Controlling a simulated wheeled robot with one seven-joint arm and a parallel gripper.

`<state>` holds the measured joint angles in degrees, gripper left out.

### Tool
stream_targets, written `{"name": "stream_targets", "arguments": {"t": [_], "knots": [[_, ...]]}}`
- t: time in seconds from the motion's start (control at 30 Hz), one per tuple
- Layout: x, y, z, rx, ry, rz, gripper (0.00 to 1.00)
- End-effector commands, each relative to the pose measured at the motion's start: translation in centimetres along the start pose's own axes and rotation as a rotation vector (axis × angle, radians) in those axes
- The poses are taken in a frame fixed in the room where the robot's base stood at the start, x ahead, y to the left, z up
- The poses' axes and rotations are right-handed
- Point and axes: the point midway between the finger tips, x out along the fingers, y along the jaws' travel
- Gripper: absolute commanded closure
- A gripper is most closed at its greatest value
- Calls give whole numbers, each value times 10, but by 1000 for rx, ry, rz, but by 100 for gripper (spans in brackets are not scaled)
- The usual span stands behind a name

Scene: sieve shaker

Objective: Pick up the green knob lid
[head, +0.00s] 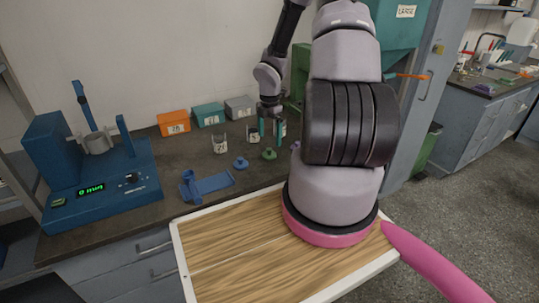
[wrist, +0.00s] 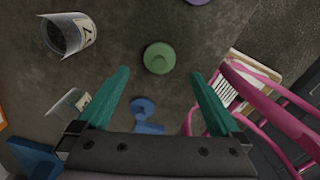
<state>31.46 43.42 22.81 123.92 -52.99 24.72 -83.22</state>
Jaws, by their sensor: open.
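The green knob lid (head: 269,154) sits on the dark counter, right of a blue knob lid (head: 241,162). In the wrist view the green lid (wrist: 159,58) shows from above, round with a raised knob, ahead of and between the fingertips. My gripper (head: 268,127) is above the counter just behind the green lid in the head view. Its two teal fingers (wrist: 159,75) are spread wide with nothing between them. The lid is apart from both fingers.
Labelled jars (head: 220,145) stand left of my gripper. Orange (head: 174,123), teal and grey bins line the wall. A blue shaker machine (head: 90,165) and a blue stand (head: 205,184) are at left. A wooden tray (head: 230,260) is in front.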

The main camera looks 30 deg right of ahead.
Motion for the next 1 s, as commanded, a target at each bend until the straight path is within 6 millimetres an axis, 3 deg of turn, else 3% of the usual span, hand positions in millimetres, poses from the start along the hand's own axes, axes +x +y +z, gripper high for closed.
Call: {"name": "stream_targets", "arguments": {"t": [0.27, 0.53, 0.87, 1.0], "knots": [[26, 0, 0, 1, 0, -1, 0], [64, 0, -2, 1, -1, -2, 0], [72, 1, 0, 4, -2, 1, 0], [72, 1, 0, 4, -2, 1, 54]]}}
